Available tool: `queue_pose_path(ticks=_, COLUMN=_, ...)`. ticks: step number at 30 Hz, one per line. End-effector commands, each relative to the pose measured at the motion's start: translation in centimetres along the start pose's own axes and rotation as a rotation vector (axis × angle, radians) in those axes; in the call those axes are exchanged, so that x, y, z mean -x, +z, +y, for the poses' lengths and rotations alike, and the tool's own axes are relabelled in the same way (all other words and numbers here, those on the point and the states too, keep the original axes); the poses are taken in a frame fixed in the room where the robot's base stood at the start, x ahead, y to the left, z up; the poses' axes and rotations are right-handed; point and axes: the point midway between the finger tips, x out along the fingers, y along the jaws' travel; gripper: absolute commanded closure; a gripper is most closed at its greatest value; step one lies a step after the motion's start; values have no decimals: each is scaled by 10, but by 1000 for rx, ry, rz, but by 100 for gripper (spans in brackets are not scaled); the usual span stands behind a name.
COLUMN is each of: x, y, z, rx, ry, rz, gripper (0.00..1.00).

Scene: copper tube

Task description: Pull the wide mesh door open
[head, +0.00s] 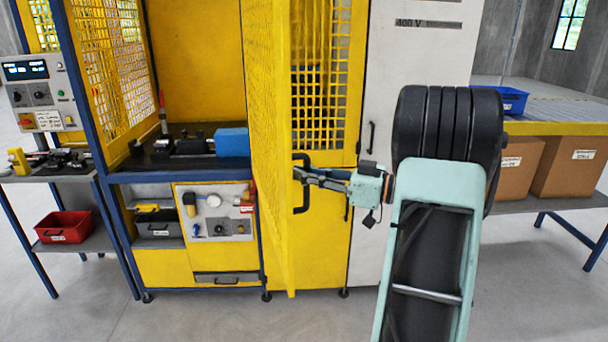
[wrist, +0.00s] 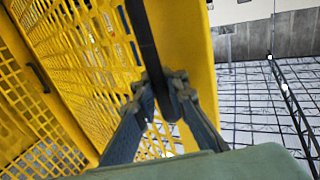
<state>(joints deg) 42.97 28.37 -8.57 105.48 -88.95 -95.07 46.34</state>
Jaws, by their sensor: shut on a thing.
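The wide yellow mesh door (head: 268,130) stands swung out from the machine frame, seen nearly edge-on in the head view. Its black bar handle (head: 304,208) is on the right-hand face of the door. My gripper (head: 301,174) reaches in from the right and is shut on this handle. In the wrist view my gripper (wrist: 168,100) has its two fingers closed around the dark handle bar (wrist: 144,45), with the yellow mesh door (wrist: 85,50) behind it. The handle's gripped part is partly hidden by the fingers.
Behind the open door the machine bay shows a blue block (head: 232,141) on a dark bed. A white cabinet (head: 405,60) stands to the right, near my arm. A red bin (head: 64,227) sits on a side table at left. Grey floor (head: 200,318) in front is clear.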

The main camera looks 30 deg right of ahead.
Motion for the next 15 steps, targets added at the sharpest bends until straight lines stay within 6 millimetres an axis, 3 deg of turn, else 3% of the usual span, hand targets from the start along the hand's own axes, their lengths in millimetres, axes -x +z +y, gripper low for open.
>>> queue_pose_path(ticks=2, x=2, y=5, z=-2, rx=-9, ry=-4, rz=-7, gripper=100)
queue_pose_path(ticks=3, x=2, y=5, z=-2, rx=-8, ry=-4, rz=-7, gripper=86)
queue_pose_path(ticks=7, x=1, y=4, z=-2, rx=-6, ry=-4, rz=-6, gripper=72)
queue_pose_path(ticks=15, x=1, y=2, z=-1, rx=-2, ry=-3, rz=-4, gripper=72)
